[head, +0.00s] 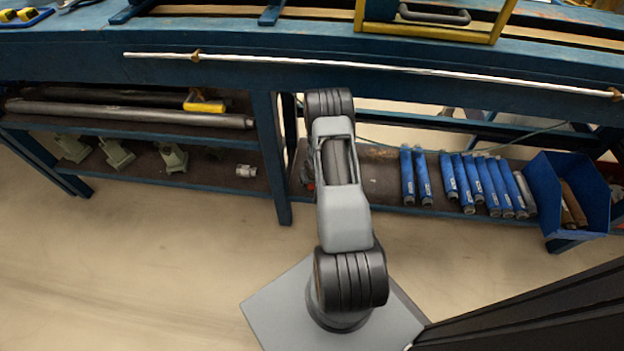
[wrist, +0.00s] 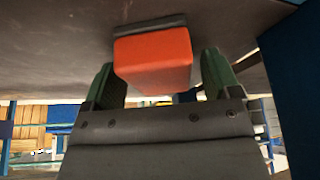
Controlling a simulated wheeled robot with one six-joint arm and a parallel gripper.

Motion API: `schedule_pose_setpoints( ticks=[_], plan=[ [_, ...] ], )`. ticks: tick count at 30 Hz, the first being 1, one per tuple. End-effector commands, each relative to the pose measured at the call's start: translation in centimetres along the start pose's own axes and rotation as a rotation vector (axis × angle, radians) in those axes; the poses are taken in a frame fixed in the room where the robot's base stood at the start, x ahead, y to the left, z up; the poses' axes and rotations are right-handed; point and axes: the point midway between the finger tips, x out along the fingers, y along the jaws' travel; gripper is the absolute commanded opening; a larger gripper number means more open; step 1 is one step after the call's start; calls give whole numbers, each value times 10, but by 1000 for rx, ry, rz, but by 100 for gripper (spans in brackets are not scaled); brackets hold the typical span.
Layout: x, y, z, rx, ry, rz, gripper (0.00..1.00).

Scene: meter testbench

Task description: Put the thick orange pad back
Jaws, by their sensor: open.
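The thick orange pad (wrist: 155,58) shows in the wrist view as a red-orange block. It is between the two green fingers of my gripper (wrist: 160,85), which stand apart on either side of it. A gap shows on the right side; on the left, I cannot tell whether finger and pad touch. A dark strip (wrist: 150,25) runs along the pad's far edge, against a brown-grey surface.
The blue bench (head: 450,68) spans the head view, with lower shelves. Blue cylinders (head: 475,185) and a blue bin (head: 565,185) are on the right shelf. A blue post (head: 270,150) stands left of my arm. A blue upright (wrist: 295,85) is close on the right in the wrist view.

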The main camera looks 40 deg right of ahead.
Motion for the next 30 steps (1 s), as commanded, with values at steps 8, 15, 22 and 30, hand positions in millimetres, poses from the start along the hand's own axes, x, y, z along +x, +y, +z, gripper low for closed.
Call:
schedule_pose_setpoints(
  ticks=[8, 15, 22, 30],
  plan=[
    [-49, 0, -3, 1, 2, 1, 83],
    [-92, 0, -2, 1, 1, 0, 83],
    [-116, 0, -2, -1, 1, 0, 83],
    [-187, -28, -34, -64, -5, 30, 83]
  ],
)
